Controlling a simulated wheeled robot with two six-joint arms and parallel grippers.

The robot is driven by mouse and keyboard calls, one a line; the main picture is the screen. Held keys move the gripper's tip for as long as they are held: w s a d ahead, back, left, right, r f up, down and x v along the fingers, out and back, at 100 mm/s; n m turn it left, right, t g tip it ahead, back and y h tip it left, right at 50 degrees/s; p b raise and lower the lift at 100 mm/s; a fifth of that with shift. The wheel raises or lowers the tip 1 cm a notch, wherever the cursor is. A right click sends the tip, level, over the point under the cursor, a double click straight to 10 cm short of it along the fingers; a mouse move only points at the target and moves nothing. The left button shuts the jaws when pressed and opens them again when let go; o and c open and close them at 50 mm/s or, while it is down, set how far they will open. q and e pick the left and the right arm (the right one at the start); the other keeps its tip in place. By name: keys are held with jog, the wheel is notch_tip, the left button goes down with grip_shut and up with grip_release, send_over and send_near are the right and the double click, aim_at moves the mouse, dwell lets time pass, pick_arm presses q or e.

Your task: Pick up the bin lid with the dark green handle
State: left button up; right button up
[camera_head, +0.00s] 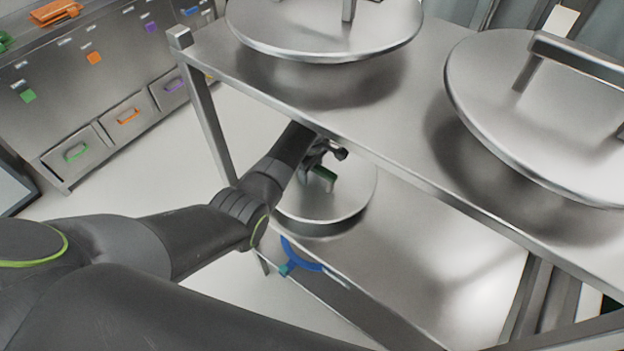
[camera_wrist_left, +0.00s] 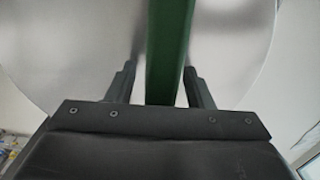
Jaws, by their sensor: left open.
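The bin lid with the dark green handle is a round metal lid (camera_head: 345,195) on the lower shelf, partly hidden by the upper shelf and my left arm. Its dark green handle (camera_head: 324,174) shows just below my left gripper (camera_head: 326,158). In the left wrist view the handle (camera_wrist_left: 170,50) runs between the two open fingers (camera_wrist_left: 157,88), with a gap on each side. The pale lid (camera_wrist_left: 80,50) fills much of that view behind it. My right gripper is not in view.
Two larger metal lids with metal handles, one at the back (camera_head: 325,25) and one at the right (camera_head: 560,120), rest on the upper shelf (camera_head: 420,165). Its edge passes close to my left arm. A blue curved item (camera_head: 300,256) is at the lower shelf's edge. Drawers (camera_head: 75,150) stand at the left.

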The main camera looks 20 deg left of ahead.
pick_arm(q)
jog(key=shift+f, duration=0.2)
dwell(0.4)
jog(key=shift+c, duration=0.2)
grip_shut()
dwell(1.1)
jog(key=shift+w+r, duration=0.1)
jog(key=shift+w, duration=0.05)
